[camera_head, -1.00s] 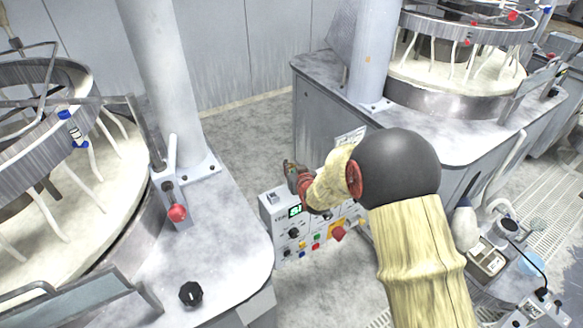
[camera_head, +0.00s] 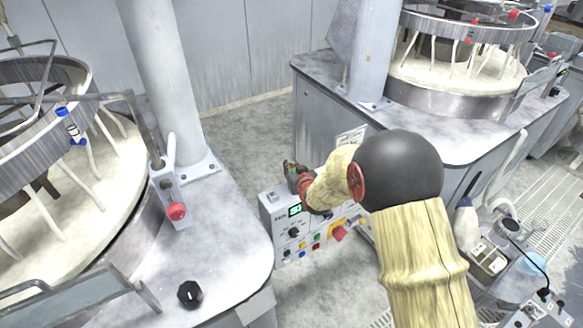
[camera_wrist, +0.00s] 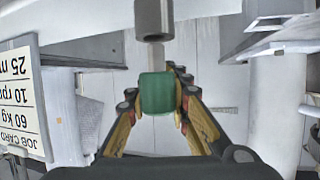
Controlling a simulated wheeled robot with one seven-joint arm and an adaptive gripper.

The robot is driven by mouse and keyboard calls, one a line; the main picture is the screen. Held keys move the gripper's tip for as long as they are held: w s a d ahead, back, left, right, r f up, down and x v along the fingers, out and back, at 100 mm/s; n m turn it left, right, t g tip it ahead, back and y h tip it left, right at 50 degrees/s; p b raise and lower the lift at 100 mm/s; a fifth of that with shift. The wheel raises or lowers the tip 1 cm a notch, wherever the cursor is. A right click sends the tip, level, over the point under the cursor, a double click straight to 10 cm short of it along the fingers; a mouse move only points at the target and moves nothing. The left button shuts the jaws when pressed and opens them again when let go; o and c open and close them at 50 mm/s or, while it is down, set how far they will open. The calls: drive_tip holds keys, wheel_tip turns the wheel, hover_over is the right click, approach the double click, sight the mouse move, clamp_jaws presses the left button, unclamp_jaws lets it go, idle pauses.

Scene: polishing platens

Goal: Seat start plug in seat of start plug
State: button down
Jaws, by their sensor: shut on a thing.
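My gripper (camera_head: 291,168) is over the back top edge of the control box (camera_head: 271,212), seen from the head camera. In the wrist view, my gripper (camera_wrist: 158,112) is shut on a green block-like piece, which I take to be the start plug (camera_wrist: 158,93). A pale narrow shaft runs from the green piece toward a grey hollow cylinder (camera_wrist: 153,20) at the top of the picture. I cannot tell whether shaft and cylinder touch, or whether the cylinder is the seat. The plug is too small to make out in the head view.
The control box front carries a lit display (camera_head: 295,211), coloured buttons and a red knob (camera_head: 339,233). A job card (camera_wrist: 22,97) is close at the left of the wrist view.

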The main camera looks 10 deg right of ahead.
drive_tip(key=shift+f+b, duration=1.35)
drive_tip(key=shift+f, duration=0.1)
drive_tip(key=c, duration=1.6)
unclamp_jaws()
drive_tip(key=shift+o, duration=0.3)
drive_tip(key=v, duration=1.2)
drive_tip(key=shift+a, duration=0.1)
